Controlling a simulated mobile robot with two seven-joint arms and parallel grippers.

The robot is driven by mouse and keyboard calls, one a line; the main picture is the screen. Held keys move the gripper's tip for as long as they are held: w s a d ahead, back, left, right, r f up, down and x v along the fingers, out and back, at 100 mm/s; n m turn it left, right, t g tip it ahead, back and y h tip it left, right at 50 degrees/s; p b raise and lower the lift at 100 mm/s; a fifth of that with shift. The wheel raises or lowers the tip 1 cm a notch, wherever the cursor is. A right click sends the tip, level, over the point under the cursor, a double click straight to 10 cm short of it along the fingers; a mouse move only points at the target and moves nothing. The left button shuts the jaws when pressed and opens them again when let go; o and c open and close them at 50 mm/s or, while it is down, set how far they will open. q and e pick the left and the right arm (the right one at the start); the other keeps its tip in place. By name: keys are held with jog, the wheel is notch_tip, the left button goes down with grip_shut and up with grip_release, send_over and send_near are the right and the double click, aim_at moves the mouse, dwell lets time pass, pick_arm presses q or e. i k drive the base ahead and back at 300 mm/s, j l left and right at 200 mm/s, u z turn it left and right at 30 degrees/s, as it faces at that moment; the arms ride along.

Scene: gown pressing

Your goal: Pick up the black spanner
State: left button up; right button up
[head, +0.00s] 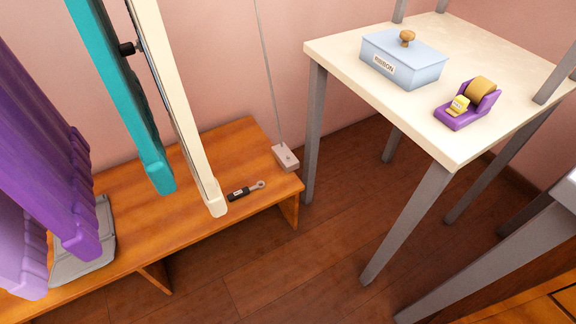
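A small spanner with a black handle and a grey metal ring end (240,193) lies flat on the low orange wooden bench (232,145), near its right end. Its black handle points left and the metal end points right. It lies just right of the lower tip of a hanging cream garment. Neither of my grippers shows in the head view.
Cream (180,105), teal (122,95) and purple (45,140) garments hang over the bench. A grey corded block (285,157) sits at its right end, a grey tray (92,262) at left. A cream table (455,141) holds a ribbon box (405,60) and purple tape dispenser (468,112).

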aim_at(239, 193)
jog(key=i+j+u, duration=0.1)
jog(key=u, duration=0.3)
jog(key=i+u, duration=0.25)
jog(key=u, duration=0.15)
jog(key=i+u, duration=0.2)
jog(key=u, duration=0.2)
